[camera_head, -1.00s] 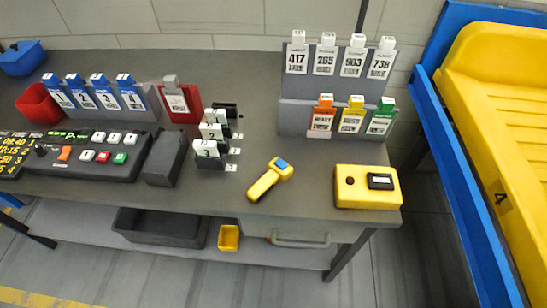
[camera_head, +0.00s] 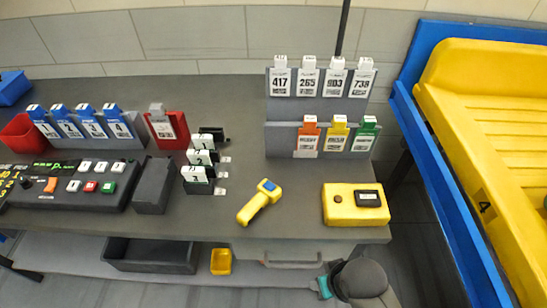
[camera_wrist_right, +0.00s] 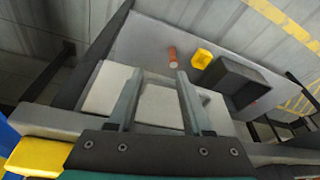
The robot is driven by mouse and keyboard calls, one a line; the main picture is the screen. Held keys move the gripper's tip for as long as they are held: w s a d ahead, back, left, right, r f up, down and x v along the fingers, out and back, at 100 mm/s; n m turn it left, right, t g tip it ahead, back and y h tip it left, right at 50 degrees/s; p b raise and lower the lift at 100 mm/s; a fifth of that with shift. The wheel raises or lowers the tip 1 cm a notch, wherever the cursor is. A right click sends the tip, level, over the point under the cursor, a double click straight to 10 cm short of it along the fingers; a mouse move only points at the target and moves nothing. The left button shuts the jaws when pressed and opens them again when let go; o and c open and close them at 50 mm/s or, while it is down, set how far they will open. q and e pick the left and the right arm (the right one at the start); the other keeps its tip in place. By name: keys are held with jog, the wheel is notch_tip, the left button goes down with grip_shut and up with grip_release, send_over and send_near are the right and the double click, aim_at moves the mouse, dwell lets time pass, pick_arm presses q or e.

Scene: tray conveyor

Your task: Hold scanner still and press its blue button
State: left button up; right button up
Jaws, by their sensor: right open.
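The yellow handheld scanner (camera_head: 254,207) lies on the grey table near its front edge, with its handle toward the lower left. A blue patch (camera_head: 268,185) shows on top of its head and faces up. My right gripper (camera_head: 322,287) is at the bottom of the head view, in front of the table edge and to the right of the scanner, apart from it. In the right wrist view the two fingers (camera_wrist_right: 159,73) are spread and empty, with a pale drawer front beyond them. The scanner does not show in the wrist view. My left gripper is out of view.
A yellow box (camera_head: 355,207) with a dark display stands right of the scanner. Card holders (camera_head: 197,165) stand to its left. The lower shelf carries a grey bin (camera_head: 150,254), a yellow bin (camera_head: 221,262) and an orange cylinder (camera_wrist_right: 172,54). Table around the scanner is clear.

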jog(key=w+a+r+y, duration=0.1)
jog(key=w+a+r, duration=0.2)
jog(key=a+r, duration=0.1)
jog(key=w+a+r+n+g+y, duration=0.1)
jog(key=w+a+r, duration=0.3)
jog(key=a, duration=0.3)
jog(key=w+a+r+y, duration=0.1)
jog(key=w+a+r, duration=0.3)
jog(key=a+r, duration=0.1)
jog(key=shift+w+a+r+n+g, duration=0.1)
jog(key=shift+a+r+n+g, duration=0.1)
jog(key=shift+n+g, duration=0.2)
jog(key=shift+m+g+h, duration=0.3)
jog(key=shift+g+h, duration=0.1)
jog(key=shift+h, duration=0.2)
jog(key=w, duration=0.1)
jog(key=w+r, duration=0.1)
jog(key=w, duration=0.2)
jog(key=shift+d+r, duration=0.25)
jog(key=shift+r, duration=0.15)
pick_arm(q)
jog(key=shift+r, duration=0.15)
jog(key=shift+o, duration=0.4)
pick_arm(e)
jog(key=w+d+r+m+h, duration=0.2)
jog(key=w+d+r+m, duration=0.1)
jog(key=w+d+r, duration=0.2)
jog(key=shift+w+d+h, duration=0.15)
jog(key=shift+w+h, duration=0.15)
jog(key=shift+w, duration=0.55)
